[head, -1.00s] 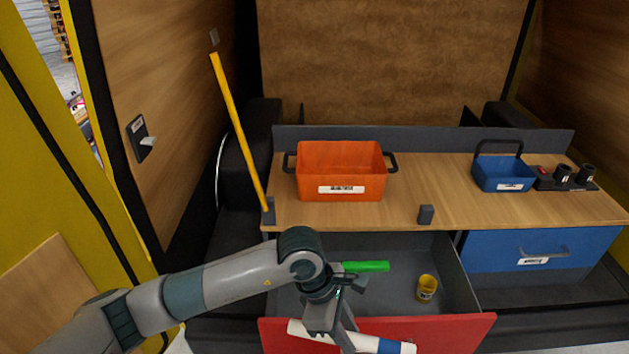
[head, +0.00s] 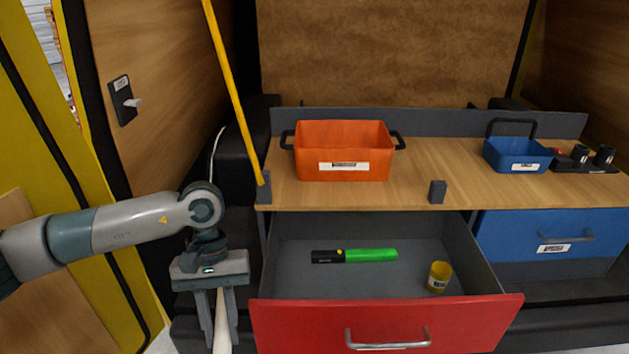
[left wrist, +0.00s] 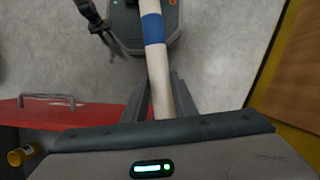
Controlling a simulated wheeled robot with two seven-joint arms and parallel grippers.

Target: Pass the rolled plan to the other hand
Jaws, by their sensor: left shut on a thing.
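The rolled plan (head: 221,318) is a white tube. In the left wrist view, its blue band (left wrist: 153,29) shows, and the tube runs up past the top edge. My left gripper (head: 223,339) points down left of the open red drawer and is shut on the plan. In the left wrist view, the plan passes between the fingers of this gripper (left wrist: 162,88). In the head view, the plan's lower part is cut off by the bottom edge.
The open red drawer (head: 385,318) holds a green-and-black torch (head: 370,255) and a yellow cup (head: 439,276). On the worktop (head: 330,198) stand an orange crate (head: 345,148) and a blue basket (head: 516,155). A yellow pole (head: 230,85) leans at left. Grey floor (left wrist: 60,65) is clear.

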